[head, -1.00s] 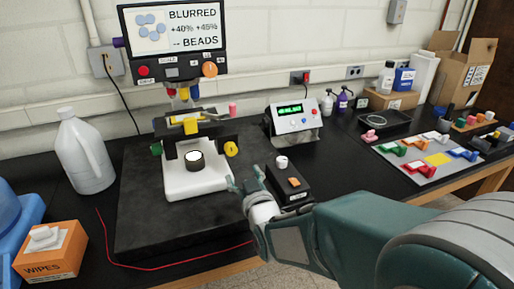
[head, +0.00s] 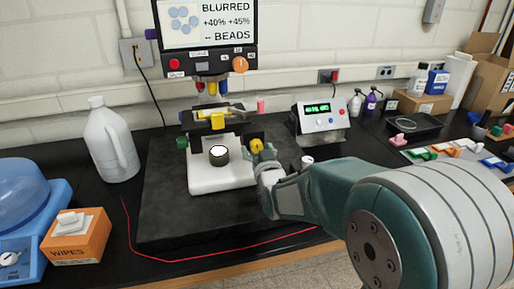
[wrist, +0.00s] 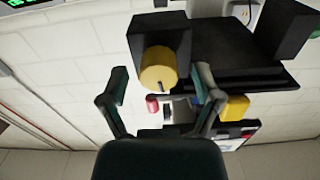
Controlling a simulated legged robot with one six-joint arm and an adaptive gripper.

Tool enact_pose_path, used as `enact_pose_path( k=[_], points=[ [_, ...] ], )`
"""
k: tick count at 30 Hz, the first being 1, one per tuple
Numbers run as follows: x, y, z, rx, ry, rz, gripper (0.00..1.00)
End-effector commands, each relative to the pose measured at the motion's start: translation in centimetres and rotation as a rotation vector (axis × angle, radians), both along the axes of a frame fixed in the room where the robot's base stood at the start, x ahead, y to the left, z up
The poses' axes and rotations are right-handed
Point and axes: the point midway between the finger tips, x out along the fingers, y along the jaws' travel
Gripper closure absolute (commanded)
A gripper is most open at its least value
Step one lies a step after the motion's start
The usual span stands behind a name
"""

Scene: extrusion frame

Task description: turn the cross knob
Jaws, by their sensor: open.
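A yellow round knob (head: 256,146) sticks out of the right side of the dark stage on the microscope-like instrument (head: 222,178). It also shows in the wrist view (wrist: 158,68), with a dark mark on its face; I cannot make out a cross shape. My gripper (head: 265,158) is just beside the knob, on its right. In the wrist view my gripper (wrist: 161,80) is open, with one finger on each side of the knob and gaps visible on both sides. A green knob (head: 182,142) sits on the instrument's left side.
A monitor (head: 206,35) stands above the instrument. A control box with a green display (head: 320,122) stands right of it. A white jug (head: 112,145) and a wipes box (head: 77,237) are at left. A red cable (head: 200,259) runs along the front.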

Motion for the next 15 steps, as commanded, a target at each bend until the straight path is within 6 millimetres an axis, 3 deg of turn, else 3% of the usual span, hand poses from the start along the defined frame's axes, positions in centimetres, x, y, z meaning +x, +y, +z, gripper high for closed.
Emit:
enact_pose_path(
  k=[11, 15],
  points=[
    [0.75, 0.16, 0.01, 0.0, 0.0, 0.0, 0.18],
    [0.75, 0.17, 0.01, 0.0, 0.0, 0.0, 0.8]
  ],
)
